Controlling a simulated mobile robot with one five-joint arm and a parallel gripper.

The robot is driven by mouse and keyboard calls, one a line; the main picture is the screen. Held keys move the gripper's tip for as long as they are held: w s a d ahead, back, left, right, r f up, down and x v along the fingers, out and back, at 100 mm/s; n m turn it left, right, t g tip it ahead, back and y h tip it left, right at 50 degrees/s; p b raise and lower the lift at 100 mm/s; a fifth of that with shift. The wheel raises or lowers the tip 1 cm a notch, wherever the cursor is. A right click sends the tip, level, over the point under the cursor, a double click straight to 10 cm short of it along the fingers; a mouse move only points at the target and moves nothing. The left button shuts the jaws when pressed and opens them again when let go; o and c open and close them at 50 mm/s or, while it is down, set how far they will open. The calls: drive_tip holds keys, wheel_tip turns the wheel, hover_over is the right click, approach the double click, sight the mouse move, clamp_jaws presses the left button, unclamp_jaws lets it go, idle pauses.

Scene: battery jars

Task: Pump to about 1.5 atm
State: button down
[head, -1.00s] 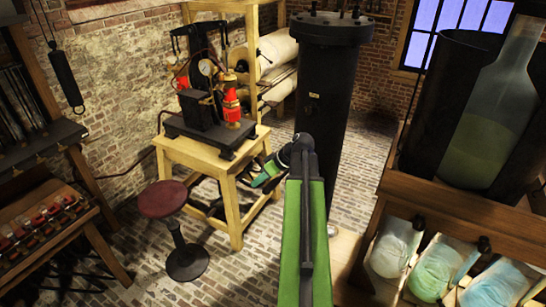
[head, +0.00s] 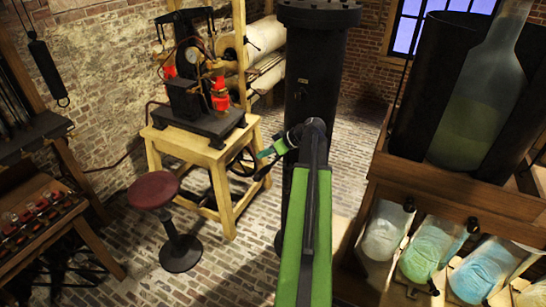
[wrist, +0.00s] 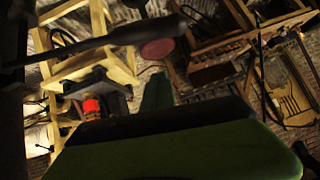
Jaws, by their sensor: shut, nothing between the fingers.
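The pump (head: 187,103) is a black machine with red cylinders and a round dial gauge (head: 193,56). It stands on a black base on a wooden table (head: 190,150). The gauge reading is too small to make out. Dark handles rise at its top. My gripper (head: 264,164) is shut and empty, in front and to the right of the pump table in the head view, apart from the pump. In the wrist view a red cylinder (wrist: 91,106) shows beyond my green gripper part, which hides much of the pump.
A red-topped stool (head: 153,190) stands left of the table; its seat also shows in the wrist view (wrist: 157,48). A tall black cylinder (head: 313,80) stands close behind my arm. A wooden rack with glass jars (head: 384,231) fills the right. Brick floor lies open around the stool.

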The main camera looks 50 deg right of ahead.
sight(264, 170)
drive_tip(key=shift+w+a+f+b, duration=0.15)
drive_tip(key=shift+w+f+b, duration=0.2)
drive_tip(key=shift+f, duration=0.25)
drive_tip(key=shift+w+a+f+b, duration=0.15)
drive_tip(key=shift+w+f+b, duration=0.15)
drive_tip(key=shift+f, duration=0.3)
drive_tip(key=shift+s+f+b, duration=0.85)
drive_tip(key=shift+f+b, duration=0.25)
drive_tip(key=shift+f, duration=0.05)
drive_tip(key=shift+s, duration=0.2)
